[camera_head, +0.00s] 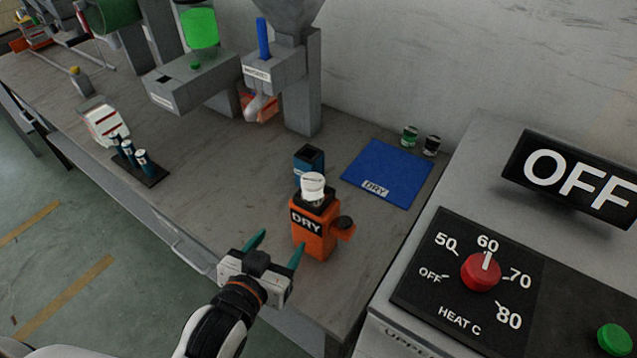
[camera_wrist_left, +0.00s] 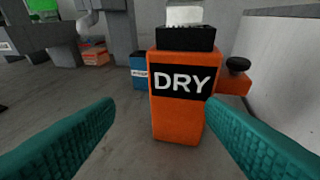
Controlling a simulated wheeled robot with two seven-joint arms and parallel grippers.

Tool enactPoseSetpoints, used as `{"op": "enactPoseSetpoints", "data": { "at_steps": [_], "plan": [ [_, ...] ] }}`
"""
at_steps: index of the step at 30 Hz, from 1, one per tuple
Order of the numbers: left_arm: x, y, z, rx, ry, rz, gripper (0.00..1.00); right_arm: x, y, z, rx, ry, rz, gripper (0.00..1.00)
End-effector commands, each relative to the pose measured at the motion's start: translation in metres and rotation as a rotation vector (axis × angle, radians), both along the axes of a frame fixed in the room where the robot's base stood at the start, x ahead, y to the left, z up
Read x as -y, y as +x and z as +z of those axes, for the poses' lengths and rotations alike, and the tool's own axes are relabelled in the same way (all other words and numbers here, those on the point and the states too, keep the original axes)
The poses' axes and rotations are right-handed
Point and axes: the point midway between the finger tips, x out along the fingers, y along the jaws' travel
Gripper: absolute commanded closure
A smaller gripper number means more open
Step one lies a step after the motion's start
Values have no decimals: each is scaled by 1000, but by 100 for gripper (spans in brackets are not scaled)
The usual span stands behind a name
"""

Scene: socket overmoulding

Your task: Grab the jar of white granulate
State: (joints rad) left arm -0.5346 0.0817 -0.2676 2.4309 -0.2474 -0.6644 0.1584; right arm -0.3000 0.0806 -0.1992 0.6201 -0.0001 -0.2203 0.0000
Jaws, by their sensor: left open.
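A small jar (camera_head: 313,184) with a white top stands upright in the black top of the orange DRY unit (camera_head: 312,238). In the left wrist view only the lower part of the jar (camera_wrist_left: 184,16) shows, at the top edge; its contents are hard to make out. My left gripper (camera_head: 277,248) is open and empty. It is in front of the orange unit, lower than the jar and apart from it. In the left wrist view its teal fingers lie either side of the unit's front (camera_wrist_left: 178,112). My right gripper is not in view.
A blue open-topped box (camera_head: 309,160) stands behind the orange unit. A blue DRY mat (camera_head: 387,172) lies behind right, with two small jars (camera_head: 410,136) beyond it. A heat control box (camera_head: 480,275) bounds the right.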

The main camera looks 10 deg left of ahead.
Motion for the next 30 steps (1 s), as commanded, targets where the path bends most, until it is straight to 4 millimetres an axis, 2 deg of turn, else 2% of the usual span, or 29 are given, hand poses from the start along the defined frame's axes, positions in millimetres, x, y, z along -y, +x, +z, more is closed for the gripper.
{"op": "enactPoseSetpoints", "data": {
  "at_steps": [3, 6, 9, 14, 22, 30],
  "plan": [
    [11, 6, 30, 145, -31, -21, 36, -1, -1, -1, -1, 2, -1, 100],
    [19, 8, 51, 244, -55, -39, 36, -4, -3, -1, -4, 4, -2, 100],
    [24, 8, 64, 306, -68, -53, 36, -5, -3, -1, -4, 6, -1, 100],
    [28, 20, 71, 332, -73, -58, 36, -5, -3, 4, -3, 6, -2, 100],
    [36, 63, 70, 328, -73, -58, 36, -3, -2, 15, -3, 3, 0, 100],
    [40, 84, 69, 326, -74, -57, 36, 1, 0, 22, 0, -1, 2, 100]
  ]
}}
